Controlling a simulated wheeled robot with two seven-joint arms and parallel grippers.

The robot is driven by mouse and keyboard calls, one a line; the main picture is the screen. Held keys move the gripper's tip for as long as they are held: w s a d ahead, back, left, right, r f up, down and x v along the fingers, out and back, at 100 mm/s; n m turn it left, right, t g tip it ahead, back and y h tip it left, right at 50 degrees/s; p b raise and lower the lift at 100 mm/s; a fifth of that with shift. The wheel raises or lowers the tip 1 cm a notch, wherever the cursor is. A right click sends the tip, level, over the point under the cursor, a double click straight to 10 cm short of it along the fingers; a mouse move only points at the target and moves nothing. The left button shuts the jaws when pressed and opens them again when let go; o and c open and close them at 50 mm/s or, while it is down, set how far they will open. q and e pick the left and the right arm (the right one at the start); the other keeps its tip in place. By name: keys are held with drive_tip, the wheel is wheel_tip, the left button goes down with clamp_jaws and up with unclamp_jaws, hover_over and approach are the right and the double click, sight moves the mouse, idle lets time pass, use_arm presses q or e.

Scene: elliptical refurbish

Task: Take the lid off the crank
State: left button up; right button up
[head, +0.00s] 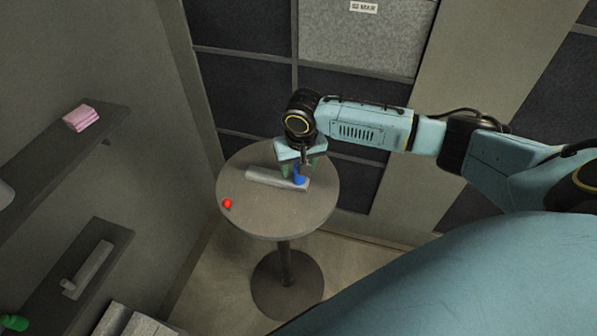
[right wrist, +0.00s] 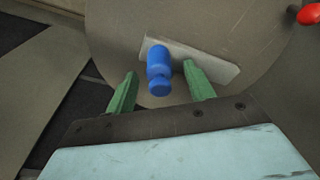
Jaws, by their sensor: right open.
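The crank is a light grey bar (head: 262,178) lying on the round table, with a blue upright piece (head: 300,177) at its right end, which looks like the lid. In the right wrist view the blue piece (right wrist: 159,68) stands on one end of the grey bar (right wrist: 208,62). My right gripper (head: 299,172) is over that end of the bar. Its green fingers (right wrist: 160,92) are apart, one to each side of the blue piece, with gaps visible on both sides. My left gripper is not in view.
A small red ball-like thing (head: 227,203) lies near the left edge of the round grey table (head: 265,222). Wall shelves at left hold a pink block (head: 80,118), another grey crank-like part (head: 88,270) and a green object (head: 14,323). The table's front is clear.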

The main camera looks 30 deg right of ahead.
sight(297, 164)
drive_tip(key=shift+f, duration=0.45)
drive_tip(key=c, duration=1)
drive_tip(key=shift+r, duration=0.1)
drive_tip(key=r, duration=0.9)
drive_tip(key=shift+a+r, duration=0.15)
drive_tip(key=shift+a, duration=0.15)
drive_tip(key=s+a+n+b, duration=0.1)
drive_tip(key=a, duration=0.1)
drive_tip(key=s+a+r+n+b, duration=0.1)
drive_tip(key=s+a+b, duration=0.1)
drive_tip(key=a, duration=0.1)
drive_tip(key=s+a+r+n+b, duration=0.1)
drive_tip(key=s+a+b, duration=0.1)
drive_tip(key=a, duration=0.1)
drive_tip(key=shift+r, duration=0.15)
